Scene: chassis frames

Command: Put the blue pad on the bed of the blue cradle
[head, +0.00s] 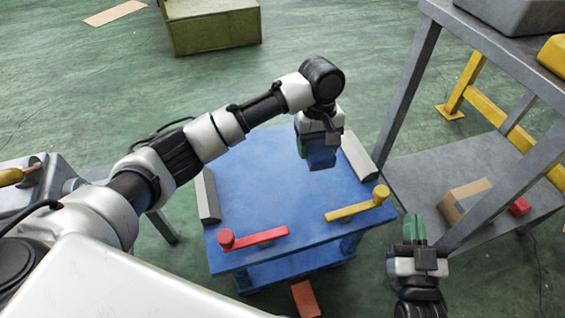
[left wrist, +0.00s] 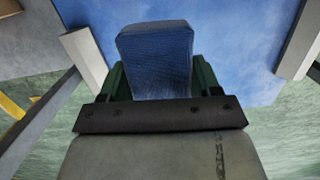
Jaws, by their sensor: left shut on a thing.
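The blue pad (head: 322,158) is between the green fingers of my left gripper (head: 318,150), which is shut on it. In the left wrist view the pad (left wrist: 155,55) sticks out past the fingers (left wrist: 155,80). The blue cradle (head: 255,185) stands in the middle of the head view, with a flat blue bed and grey side rails. The pad is over the far right part of the bed; whether they touch is unclear. My right gripper (head: 414,230) is right of the cradle, with no thing seen in it; its finger gap is unclear.
A red lever (head: 255,238) and a yellow lever (head: 357,204) sit at the cradle's near edge. Grey rails (head: 208,196) (head: 359,158) flank the bed. A grey shelf rack (head: 450,170) with a cardboard box (head: 462,200) stands at right. Most of the bed is clear.

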